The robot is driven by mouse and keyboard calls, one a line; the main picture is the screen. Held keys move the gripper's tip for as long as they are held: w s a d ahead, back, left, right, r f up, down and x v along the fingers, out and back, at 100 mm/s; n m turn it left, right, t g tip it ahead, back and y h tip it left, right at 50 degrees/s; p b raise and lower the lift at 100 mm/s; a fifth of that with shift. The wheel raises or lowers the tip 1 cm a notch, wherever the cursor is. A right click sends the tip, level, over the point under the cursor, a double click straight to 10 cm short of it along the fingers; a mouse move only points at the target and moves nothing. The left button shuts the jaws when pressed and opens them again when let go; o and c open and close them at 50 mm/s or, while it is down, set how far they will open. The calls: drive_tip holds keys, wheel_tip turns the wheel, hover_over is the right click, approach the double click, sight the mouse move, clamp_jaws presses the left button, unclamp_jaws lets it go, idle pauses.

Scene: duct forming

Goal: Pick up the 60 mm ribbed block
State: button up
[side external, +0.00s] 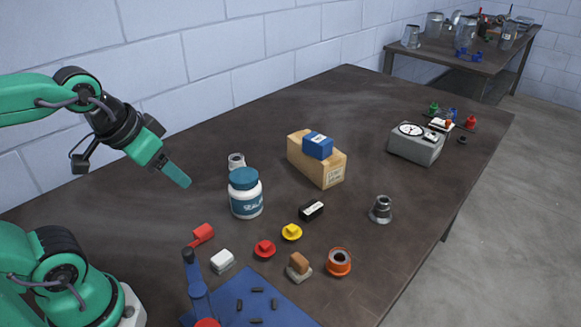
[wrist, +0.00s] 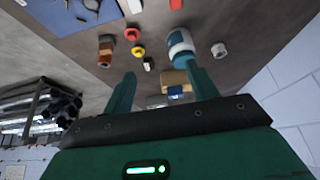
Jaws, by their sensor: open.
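No block in view shows clear ribs, so I cannot tell which is the 60 mm ribbed block. Block-shaped things in the side external view are a blue block (side external: 318,146) on a cardboard box (side external: 331,173), a black block with a white top (side external: 311,210), a white block (side external: 222,261) and a red piece (side external: 202,234). My gripper (side external: 180,176) is above the table, left of the white bottle with a teal lid (side external: 246,198) in that view. In the wrist view my gripper (wrist: 160,80) is open, with nothing between its two green fingers.
A yellow knob (side external: 291,232), red knob (side external: 264,249), orange ring (side external: 338,262) and brown-topped piece (side external: 299,265) stand near the blue mat (side external: 250,295). A grey metal fitting (side external: 380,209) and a grey dial instrument (side external: 415,145) stand farther right. Bare table surrounds them.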

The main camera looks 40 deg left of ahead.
drive_tip(key=shift+w, duration=0.1)
drive_tip(key=m+g, duration=0.1)
drive_tip(key=g, duration=0.4)
hover_over(311, 207)
drive_tip(key=f, duration=1.5)
drive_tip(key=shift+a+f, duration=0.2)
drive_tip(key=shift+f, duration=0.05)
drive_tip(key=shift+w+d+f+g, duration=0.15)
drive_tip(key=shift+f+g, duration=0.15)
drive_tip(key=shift+f, duration=4.2)
